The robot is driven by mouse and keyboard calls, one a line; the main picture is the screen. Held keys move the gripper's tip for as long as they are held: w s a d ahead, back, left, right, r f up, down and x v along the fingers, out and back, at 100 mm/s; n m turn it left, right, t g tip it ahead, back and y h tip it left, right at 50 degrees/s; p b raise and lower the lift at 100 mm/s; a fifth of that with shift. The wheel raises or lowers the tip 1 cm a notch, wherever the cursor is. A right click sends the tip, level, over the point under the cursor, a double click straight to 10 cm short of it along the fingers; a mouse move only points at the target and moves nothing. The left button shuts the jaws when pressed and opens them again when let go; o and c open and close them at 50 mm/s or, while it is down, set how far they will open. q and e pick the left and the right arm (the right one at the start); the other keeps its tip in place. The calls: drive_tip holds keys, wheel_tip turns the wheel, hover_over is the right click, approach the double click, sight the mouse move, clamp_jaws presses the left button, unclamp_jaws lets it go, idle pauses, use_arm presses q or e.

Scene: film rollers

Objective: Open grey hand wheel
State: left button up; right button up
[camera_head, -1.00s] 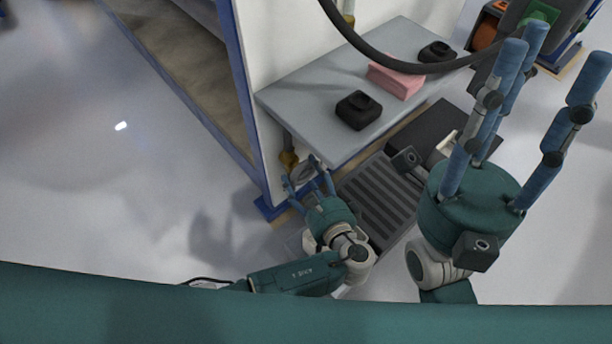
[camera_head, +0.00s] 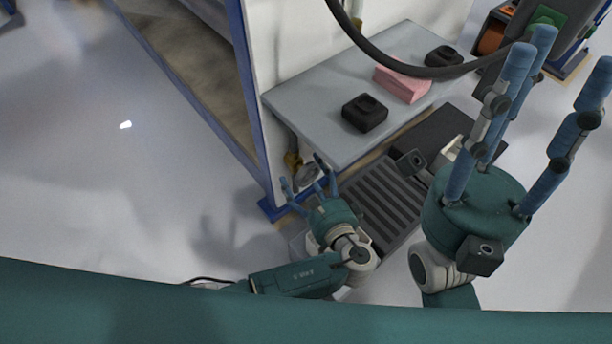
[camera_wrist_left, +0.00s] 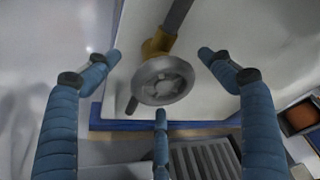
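The grey hand wheel (camera_wrist_left: 165,82) is a round ring on a yellow brass valve fitting (camera_wrist_left: 158,45), with a dark pipe above it. In the left wrist view it lies between my left gripper's (camera_wrist_left: 160,76) spread blue fingers, with visible gaps to the fingertips. In the head view my left gripper (camera_head: 309,177) is open beneath the table's left corner, just below the brass fitting (camera_head: 292,160). The wheel is mostly hidden there. My right gripper (camera_head: 553,55) is open and empty, its three fingers pointing up, away from the wheel.
A grey table (camera_head: 325,85) holds black boxes (camera_head: 365,113) and a pink block (camera_head: 402,84) above the valve. A blue-edged white wall panel (camera_head: 268,150) stands beside the wheel. A dark grooved platform (camera_head: 385,195) lies right of my left gripper. The floor at left is clear.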

use_arm(q)
drive_tip(key=shift+s+d, duration=0.2)
drive_tip(key=shift+s, duration=0.05)
drive_tip(key=v, duration=1.1)
drive_tip(key=shift+s, duration=0.2)
drive_tip(key=shift+r, duration=0.15)
